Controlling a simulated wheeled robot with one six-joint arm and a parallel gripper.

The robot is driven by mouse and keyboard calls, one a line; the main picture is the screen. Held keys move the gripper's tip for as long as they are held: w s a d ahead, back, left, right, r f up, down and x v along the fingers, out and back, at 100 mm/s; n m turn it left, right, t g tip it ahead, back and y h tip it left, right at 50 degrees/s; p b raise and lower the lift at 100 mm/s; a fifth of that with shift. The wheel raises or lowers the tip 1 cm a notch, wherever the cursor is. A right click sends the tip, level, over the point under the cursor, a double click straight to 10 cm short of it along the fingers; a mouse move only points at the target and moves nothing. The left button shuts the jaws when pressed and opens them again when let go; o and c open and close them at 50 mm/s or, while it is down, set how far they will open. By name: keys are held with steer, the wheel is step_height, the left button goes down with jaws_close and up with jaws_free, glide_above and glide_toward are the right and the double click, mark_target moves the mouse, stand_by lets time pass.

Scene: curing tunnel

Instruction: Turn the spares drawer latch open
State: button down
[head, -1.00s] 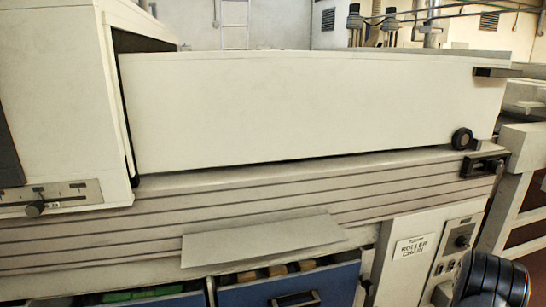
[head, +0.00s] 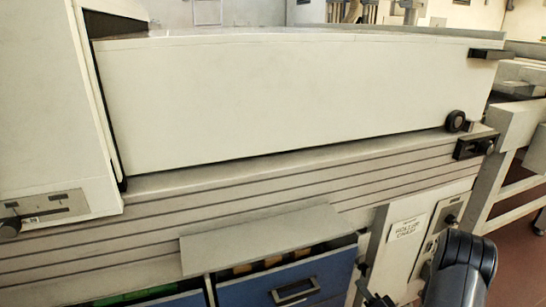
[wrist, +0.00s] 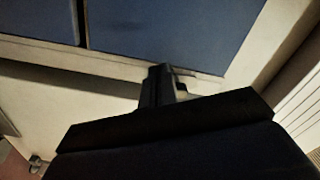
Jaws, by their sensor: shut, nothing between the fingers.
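Two blue drawers stand partly open low in the head view: a left one (head: 165,300) and a right one (head: 290,284) with a dark-rimmed handle. A small dark piece (head: 362,265) sits by the right drawer's right edge; it may be the latch, but it is too small to tell its position. My gripper (head: 374,297) shows at the bottom edge, below and slightly right of that piece. In the wrist view, my gripper (wrist: 159,72) is shut and empty, its tips overlapping the pale frame under a blue front (wrist: 180,30). Contact cannot be told.
A sloping pale plate (head: 260,238) overhangs the drawers. A panel with a roller chain label (head: 408,228) and switches stands right of them. A black handle (head: 474,146) and round knob (head: 455,121) are higher up. Red-brown floor (head: 510,260) is open at right.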

steer(key=shift+w+a, duration=0.2)
steer(key=shift+w, duration=0.3)
steer(key=shift+w+d+r, duration=0.15)
steer(key=shift+d+r, duration=0.2)
steer(key=shift+d, duration=0.15)
stand_by(0.8)
steer(key=shift+a+r+b, duration=0.1)
steer(key=shift+b, duration=0.85)
stand_by(0.4)
steer(key=shift+a, duration=0.1)
steer(key=shift+a+f+b, duration=0.2)
steer(key=shift+b, duration=0.1)
steer(key=v, duration=0.6)
